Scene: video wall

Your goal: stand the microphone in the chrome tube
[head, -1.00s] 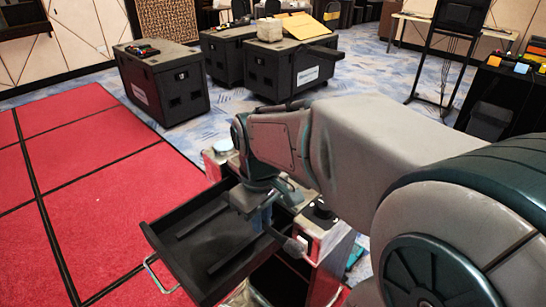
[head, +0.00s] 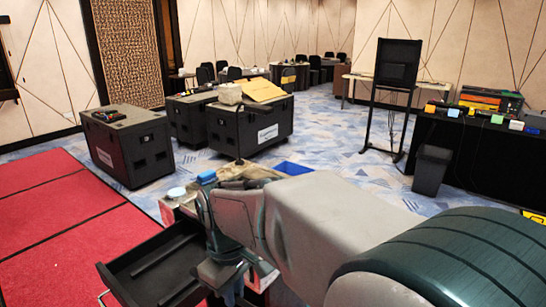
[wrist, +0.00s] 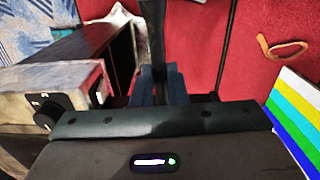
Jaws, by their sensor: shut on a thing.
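My gripper (wrist: 163,88) shows in the wrist view with its blue fingers shut on a dark, upright, rod-like thing, which I take to be the microphone (wrist: 152,32). It rises between the fingers to the top edge, and its upper end is cut off. I cannot pick out the chrome tube in either view.
An open black drawer (head: 160,268) juts from a red cabinet at the lower left. Black cases (head: 128,145) and a black bin (head: 431,170) stand on the floor beyond.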

